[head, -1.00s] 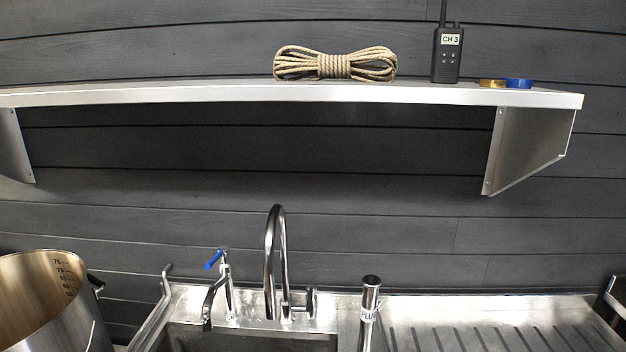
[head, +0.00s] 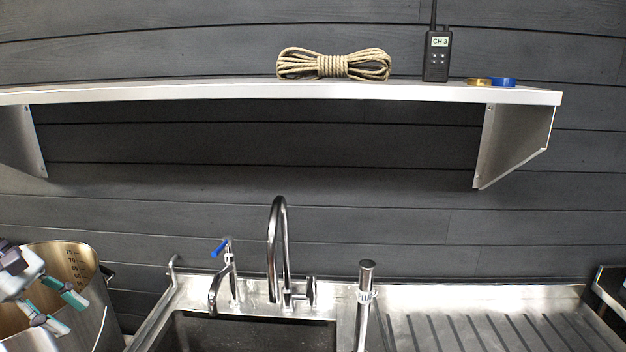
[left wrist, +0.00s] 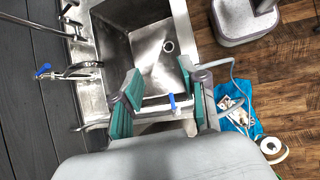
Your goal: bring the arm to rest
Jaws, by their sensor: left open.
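My left gripper (head: 58,308) shows at the lower left of the head view, in front of the large steel pot (head: 97,300). Its teal-padded fingers are apart with nothing between them. In the left wrist view the same gripper (left wrist: 165,98) is open, and the sink (left wrist: 150,55) lies beyond its fingers. My right gripper is in neither view.
A steel shelf (head: 230,92) on the dark wall carries a rope coil (head: 333,65), a radio (head: 437,57) and tape rolls (head: 503,82). Below are a faucet (head: 277,250), a blue-handled tap (head: 228,265) and a ribbed drainboard (head: 480,325).

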